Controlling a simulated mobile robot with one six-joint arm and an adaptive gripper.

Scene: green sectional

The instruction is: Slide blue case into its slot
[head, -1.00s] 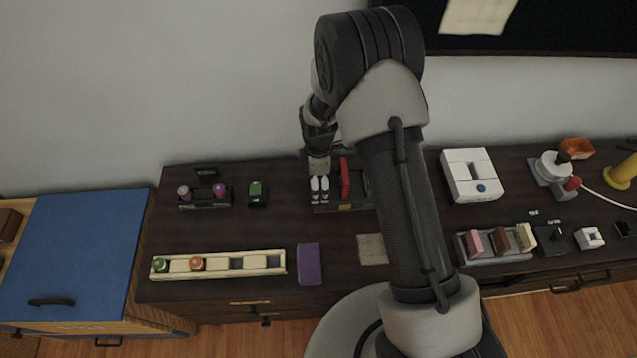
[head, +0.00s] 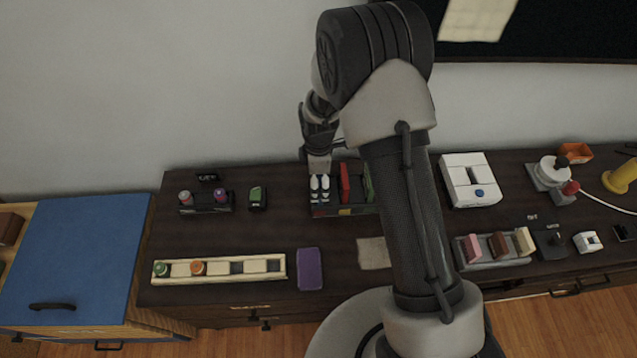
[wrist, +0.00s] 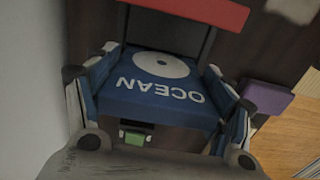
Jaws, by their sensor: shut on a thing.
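The blue case (wrist: 160,90), with "OCEAN" lettering and a white disc, fills the middle of the wrist view. My gripper (wrist: 160,72) is shut on it, with a finger along each side. The dark rack (head: 340,209) stands at the back middle of the dresser in the head view. It holds a red case (head: 345,183) and a green case (head: 368,184) upright. My gripper (head: 319,182) is over the rack's left part. The blue case is hard to make out there. The red case (wrist: 195,10) and dark dividers lie beyond the blue case in the wrist view. How deep the case sits cannot be told.
A purple block (head: 310,269) lies in front of the rack, and a cream tray (head: 220,278) with round pieces lies front left. A small green-topped item (head: 257,198) stands left of the rack. The wall is close behind.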

